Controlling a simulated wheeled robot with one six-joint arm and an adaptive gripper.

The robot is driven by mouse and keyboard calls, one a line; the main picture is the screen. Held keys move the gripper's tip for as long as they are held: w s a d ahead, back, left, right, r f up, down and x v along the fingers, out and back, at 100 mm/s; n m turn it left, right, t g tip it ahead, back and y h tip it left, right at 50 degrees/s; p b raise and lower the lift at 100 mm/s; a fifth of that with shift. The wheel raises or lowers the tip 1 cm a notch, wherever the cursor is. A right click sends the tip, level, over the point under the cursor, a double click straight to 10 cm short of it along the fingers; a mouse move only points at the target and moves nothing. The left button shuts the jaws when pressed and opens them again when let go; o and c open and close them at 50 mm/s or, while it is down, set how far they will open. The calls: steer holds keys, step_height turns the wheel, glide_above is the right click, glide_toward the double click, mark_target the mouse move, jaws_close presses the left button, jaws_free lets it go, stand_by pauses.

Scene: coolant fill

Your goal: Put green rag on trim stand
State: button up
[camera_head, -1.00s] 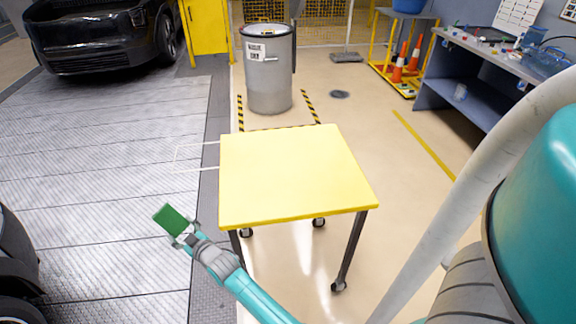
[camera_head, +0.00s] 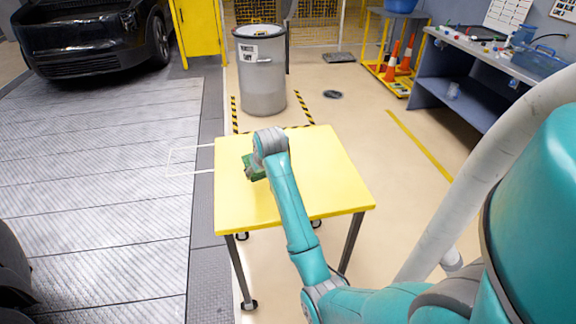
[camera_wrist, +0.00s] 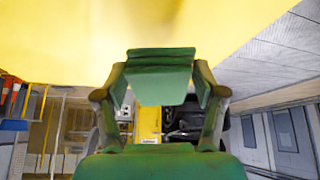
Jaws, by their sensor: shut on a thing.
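The trim stand appears to be the yellow-topped wheeled table (camera_head: 310,175) in the middle of the head view. The green rag (camera_head: 252,168) is at my gripper (camera_head: 256,172), over the left part of the yellow top; my wrist partly hides it. In the wrist view my gripper (camera_wrist: 162,95) has its fingers on both sides of the green rag (camera_wrist: 160,80), shut on it. The yellow top (camera_wrist: 130,25) fills the upper part of that view, close to the rag. I cannot tell whether the rag touches the top.
The yellow top is otherwise bare. A grey drum (camera_head: 262,75) stands behind it between striped floor marks. A workbench (camera_head: 490,60) and a yellow rack with orange cones (camera_head: 398,55) are at the back right. A black car (camera_head: 85,40) is at the back left.

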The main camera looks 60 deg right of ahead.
steer(key=s+d+r+m+g, duration=0.2)
steer(key=s+d+r+m, duration=0.15)
steer(key=s, duration=0.55)
steer(key=shift+n+y, duration=0.3)
steer(key=shift+n, duration=0.05)
steer(key=shift+s+d+f, duration=0.1)
steer(key=shift+d+f, duration=0.1)
steer(key=shift+f, duration=1.55)
steer(key=shift+s+d+f, duration=0.15)
steer(key=shift+f, duration=1.55)
steer(key=shift+s+d+f, duration=0.1)
steer(key=shift+d+f, duration=0.1)
steer(key=shift+f, duration=1.55)
steer(key=o, duration=1.6)
steer(key=shift+c, duration=0.2)
